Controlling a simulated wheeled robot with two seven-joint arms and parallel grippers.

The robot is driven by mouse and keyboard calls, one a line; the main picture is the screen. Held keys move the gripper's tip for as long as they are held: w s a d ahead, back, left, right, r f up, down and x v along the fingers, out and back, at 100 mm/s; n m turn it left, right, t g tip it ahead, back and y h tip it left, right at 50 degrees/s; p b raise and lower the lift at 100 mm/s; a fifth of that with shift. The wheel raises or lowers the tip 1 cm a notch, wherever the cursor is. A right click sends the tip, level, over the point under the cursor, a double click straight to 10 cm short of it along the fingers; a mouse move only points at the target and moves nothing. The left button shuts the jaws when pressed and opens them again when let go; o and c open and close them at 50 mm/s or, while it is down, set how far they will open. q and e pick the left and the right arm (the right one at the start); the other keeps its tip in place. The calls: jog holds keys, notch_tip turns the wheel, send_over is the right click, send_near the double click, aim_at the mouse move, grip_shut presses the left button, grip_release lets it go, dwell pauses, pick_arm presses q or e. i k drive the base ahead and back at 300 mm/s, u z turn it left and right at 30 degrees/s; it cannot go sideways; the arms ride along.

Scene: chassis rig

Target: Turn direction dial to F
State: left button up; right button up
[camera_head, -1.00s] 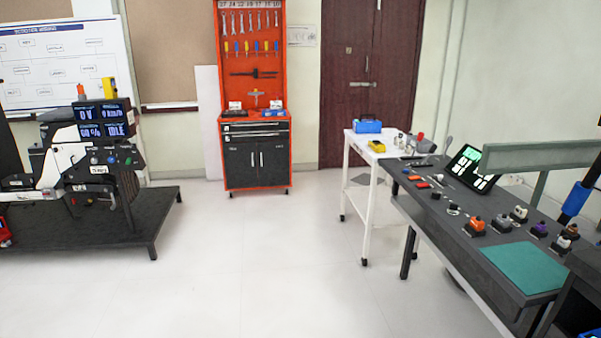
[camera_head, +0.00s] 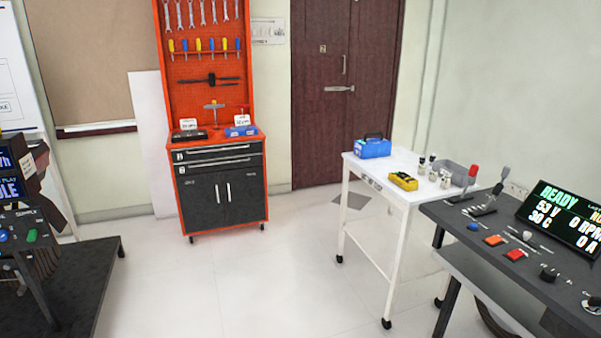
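A dark grey control console (camera_head: 455,217) stands at the right and is cut off by the right edge. On it are a black knob (camera_head: 549,273) and, partly cut off, another knob (camera_head: 592,305). I cannot read their labels, so I cannot tell which is the direction dial or whether it shows here. The console also has a red button (camera_head: 515,255), an orange button (camera_head: 494,240) and a lever (camera_head: 489,205). A screen (camera_head: 562,222) there reads READY, 53 V and 0 RPM. Neither of my grippers is in view.
A white wheeled cart (camera_head: 385,185) stands left of the console, with a blue box (camera_head: 373,147) and a yellow meter (camera_head: 403,181). An orange tool cabinet (camera_head: 220,190) stands at the back. A dark platform (camera_head: 90,270) is at the left. The pale floor between is clear.

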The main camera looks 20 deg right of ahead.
aim_at(550, 275)
jog(key=z, duration=1.15)
jog(key=i, duration=1)
jog(key=z, duration=1.05)
